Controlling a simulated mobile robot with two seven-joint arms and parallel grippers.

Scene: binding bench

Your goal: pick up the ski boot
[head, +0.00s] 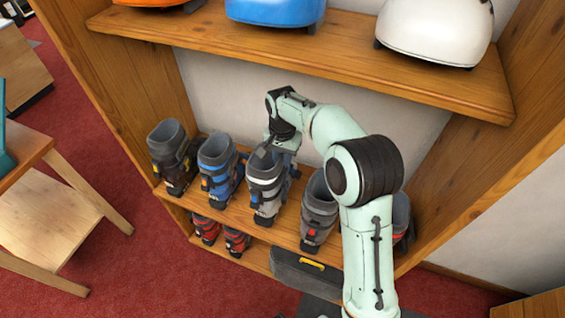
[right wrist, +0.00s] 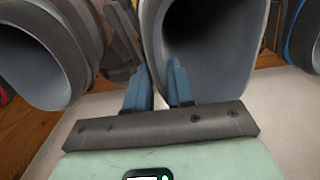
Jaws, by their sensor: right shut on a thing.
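The ski boot (head: 266,190) is grey with a white band and stands in a row of boots on the middle wooden shelf. My right gripper (head: 277,150) is at its upper cuff, coming from above and behind. In the right wrist view the two blue fingers of the gripper (right wrist: 160,85) are shut on the cuff wall of the boot (right wrist: 153,45), one inside the opening and one outside. The boot is upright; I cannot tell whether its sole touches the shelf. My left gripper is not in view.
A dark grey boot (head: 172,158) and a blue boot (head: 218,166) stand to the left, another grey boot (head: 318,210) close to the right. Helmets (head: 275,10) sit on the upper shelf (head: 300,55) above. Red boots (head: 237,241) and a grey case (head: 305,274) are below.

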